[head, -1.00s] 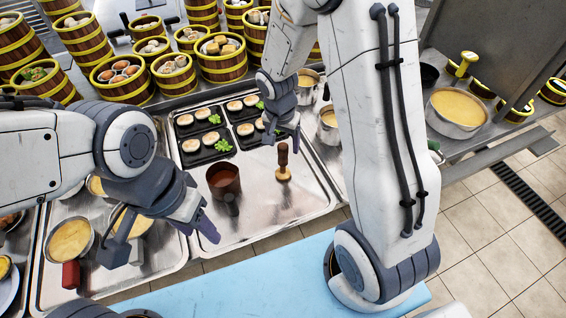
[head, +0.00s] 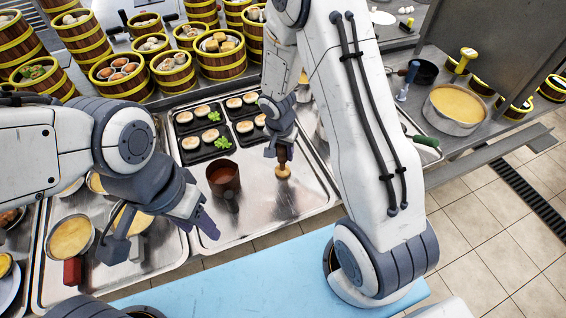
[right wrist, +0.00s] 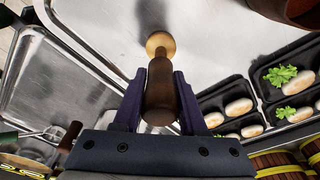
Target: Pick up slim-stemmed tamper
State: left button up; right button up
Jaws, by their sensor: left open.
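The slim-stemmed tamper (head: 283,171) has a dark brown handle and a pale wooden base. It stands upright on the bare part of the metal tray (head: 262,212), right of a brown cup (head: 223,178). My right gripper (head: 281,150) is over it, with the top of the handle between its fingers. The right wrist view shows the tamper (right wrist: 161,85) between both fingertips (right wrist: 158,80); I cannot tell whether they press on the handle. My left gripper (head: 209,224) is open and empty above the tray's left front corner.
Black plates (head: 207,143) with buns and greens lie behind the cup. Steamer baskets (head: 222,66) stack at the back. A pot (head: 455,109) stands at the right. A tray with bowls (head: 70,238) lies at the left.

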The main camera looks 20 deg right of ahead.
grip_shut()
jog(key=shift+r, duration=0.45)
jog(key=r, duration=0.3)
jog(key=shift+s+r, duration=0.35)
jog(key=shift+s, duration=0.05)
jog(key=s+r+b, duration=0.1)
jog(key=s+r, duration=0.5)
jog(key=s, duration=0.5)
jog(key=shift+r+b, duration=0.2)
jog(key=shift+b, duration=0.2)
jog(key=shift+d, duration=0.1)
jog(key=shift+w, duration=0.1)
